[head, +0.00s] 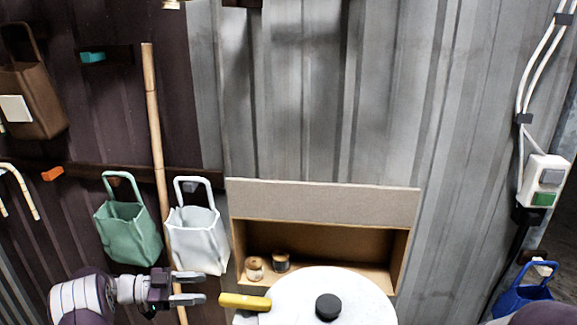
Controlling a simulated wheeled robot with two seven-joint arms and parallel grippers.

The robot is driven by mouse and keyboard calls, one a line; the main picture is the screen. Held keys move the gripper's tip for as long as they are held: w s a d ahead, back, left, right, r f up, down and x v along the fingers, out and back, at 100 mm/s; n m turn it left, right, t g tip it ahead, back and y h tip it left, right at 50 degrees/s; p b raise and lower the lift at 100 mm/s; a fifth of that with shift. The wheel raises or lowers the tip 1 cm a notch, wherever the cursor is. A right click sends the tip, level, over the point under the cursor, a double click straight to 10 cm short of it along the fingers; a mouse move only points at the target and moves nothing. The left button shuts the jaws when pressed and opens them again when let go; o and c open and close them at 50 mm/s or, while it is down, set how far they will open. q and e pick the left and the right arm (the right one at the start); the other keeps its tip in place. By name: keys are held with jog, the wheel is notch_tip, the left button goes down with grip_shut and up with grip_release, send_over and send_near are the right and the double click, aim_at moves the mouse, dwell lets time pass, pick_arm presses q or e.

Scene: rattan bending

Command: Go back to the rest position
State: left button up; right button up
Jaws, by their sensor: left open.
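My left gripper (203,287) comes in from the lower left in the head view. Its two fingers are apart, one above the other, and point right with nothing between them. A tan rattan pole (153,130) stands upright against the wall, and its lower part passes behind the gripper. A yellow object (245,301) lies to the right of the fingertips, apart from them, at the left edge of a round white top (345,303). My right gripper does not show.
A black knob (328,307) sits on the white top. Behind it is an open wooden box (321,200) with two small jars (254,268). Green (128,233) and white (197,238) bags hang above my left gripper. A blue bag (525,295) and a switch box (545,182) are at right.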

pick_arm(q)
jog(key=w+a+f+n+t+y+b, duration=0.1)
jog(key=w+a+f+n+t+y, duration=0.6)
jog(key=n+y, duration=0.25)
jog(key=s+a+f+n+g+y+b, duration=0.1)
jog(key=s+f+n+g+y+b, duration=0.15)
jog(key=y, duration=0.35)
jog(key=s+d+n+g+b, duration=0.1)
jog(key=s+d+g, duration=0.1)
jog(key=s+d, duration=0.4)
jog(key=s+d+r+n+g+b, duration=0.1)
jog(key=s+d, duration=0.5)
jog(key=s, duration=0.8)
jog(key=s+d+r+n+g+b, duration=0.1)
jog(key=s+d+g, duration=0.4)
jog(key=s, duration=0.5)
jog(key=shift+s+d+n+b, duration=0.3)
jog(key=shift+d+n+b, duration=0.35)
jog(key=shift+b, duration=0.6)
jog(key=shift+a, duration=0.1)
